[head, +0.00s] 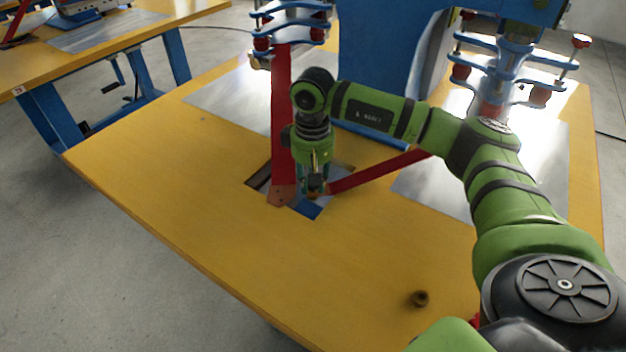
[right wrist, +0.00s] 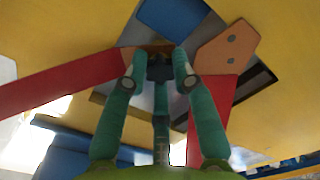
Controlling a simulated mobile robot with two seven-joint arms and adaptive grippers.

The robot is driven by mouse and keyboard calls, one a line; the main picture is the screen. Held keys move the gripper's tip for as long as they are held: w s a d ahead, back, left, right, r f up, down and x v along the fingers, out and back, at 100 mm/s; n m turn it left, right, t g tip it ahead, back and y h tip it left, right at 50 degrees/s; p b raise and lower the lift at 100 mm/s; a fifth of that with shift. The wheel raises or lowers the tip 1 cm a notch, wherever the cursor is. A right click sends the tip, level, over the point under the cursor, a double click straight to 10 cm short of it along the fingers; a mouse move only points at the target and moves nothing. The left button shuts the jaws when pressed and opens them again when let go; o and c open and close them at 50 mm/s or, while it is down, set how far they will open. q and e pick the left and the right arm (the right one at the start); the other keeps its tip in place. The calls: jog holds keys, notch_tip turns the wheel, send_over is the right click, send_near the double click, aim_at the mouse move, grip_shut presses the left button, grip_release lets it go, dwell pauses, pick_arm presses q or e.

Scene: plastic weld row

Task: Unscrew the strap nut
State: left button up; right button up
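Two red straps, a near-vertical one (head: 283,120) and a slanting one (head: 385,171), meet at an opening in the yellow table. The near-vertical strap ends in a copper-coloured plate (head: 281,195) with two holes, which also shows in the right wrist view (right wrist: 228,48). My right gripper (head: 315,190) points down at the slanting strap's end. In the right wrist view its fingertips (right wrist: 159,66) surround a small brown and dark area at that end. My left gripper is out of view.
Metal sheets (head: 232,99) and a blue machine with spring clamps (head: 515,50) stand behind. The table's left front is clear.

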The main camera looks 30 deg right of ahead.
jog(key=shift+o, duration=1.3)
jog(key=shift+a, duration=0.2)
jog(key=shift+d, duration=0.1)
jog(key=m, duration=0.4)
jog(key=shift+m, duration=0.3)
jog(key=m+p, duration=0.1)
jog(key=m, duration=0.5)
jog(key=m+p, duration=0.1)
jog(key=m, duration=0.5)
jog(key=shift+d, duration=0.1)
jog(key=m+p, duration=0.1)
jog(key=m, duration=0.5)
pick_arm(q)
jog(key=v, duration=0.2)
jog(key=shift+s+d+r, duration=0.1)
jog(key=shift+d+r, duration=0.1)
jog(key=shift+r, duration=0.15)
